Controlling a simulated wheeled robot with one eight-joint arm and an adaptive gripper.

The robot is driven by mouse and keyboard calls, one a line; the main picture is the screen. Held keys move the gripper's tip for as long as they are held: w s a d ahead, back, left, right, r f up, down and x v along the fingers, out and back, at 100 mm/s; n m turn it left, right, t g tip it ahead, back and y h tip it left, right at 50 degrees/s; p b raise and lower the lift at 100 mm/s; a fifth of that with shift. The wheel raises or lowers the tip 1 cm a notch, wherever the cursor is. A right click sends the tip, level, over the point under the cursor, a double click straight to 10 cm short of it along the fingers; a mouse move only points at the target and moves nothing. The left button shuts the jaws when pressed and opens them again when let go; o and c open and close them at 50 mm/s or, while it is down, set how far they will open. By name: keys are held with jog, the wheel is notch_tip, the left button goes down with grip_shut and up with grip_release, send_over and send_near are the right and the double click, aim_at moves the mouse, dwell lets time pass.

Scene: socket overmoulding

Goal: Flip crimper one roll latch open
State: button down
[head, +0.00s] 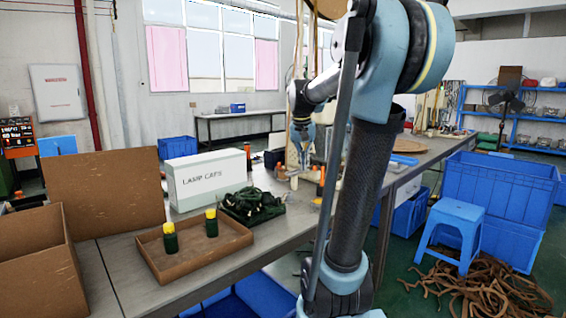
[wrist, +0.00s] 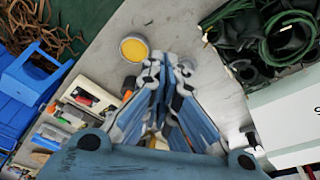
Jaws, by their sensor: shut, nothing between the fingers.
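My gripper (head: 303,150) hangs over the long bench, beyond the white box, in the head view. In the wrist view its fingers (wrist: 165,65) are together, with nothing seen between them. I cannot clearly make out a crimper or its roll latch; small orange and black items (head: 321,181) stand on the bench near the gripper. In the wrist view a round yellow-topped thing (wrist: 134,48) lies just beyond the fingertips, apart from them. An orange part (wrist: 128,88) shows beside the fingers, mostly hidden by them.
A white box marked LAMP CAPS (head: 207,178), a dark green cable coil (head: 252,205) and a brown tray (head: 192,262) with two yellow-capped green items are on the bench. A blue stool (head: 453,217), blue crates (head: 500,183) and brown strips (head: 478,290) are on the floor at right.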

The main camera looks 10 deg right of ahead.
jog(key=w+r+m, duration=0.2)
jog(key=w+r, duration=0.2)
jog(key=w, duration=0.8)
jog(key=m+h, duration=0.2)
jog(key=m, duration=0.3)
send_over(279, 165)
jog(key=w+d, duration=0.3)
jog(key=d, duration=0.1)
notch_tip(279, 165, down, 6)
jog(key=shift+a+r, duration=0.1)
jog(key=shift+a, duration=0.15)
notch_tip(279, 165, down, 9)
jog(key=shift+s+a+f, duration=0.2)
jog(key=shift+s+a, duration=0.05)
jog(key=shift+a, duration=0.05)
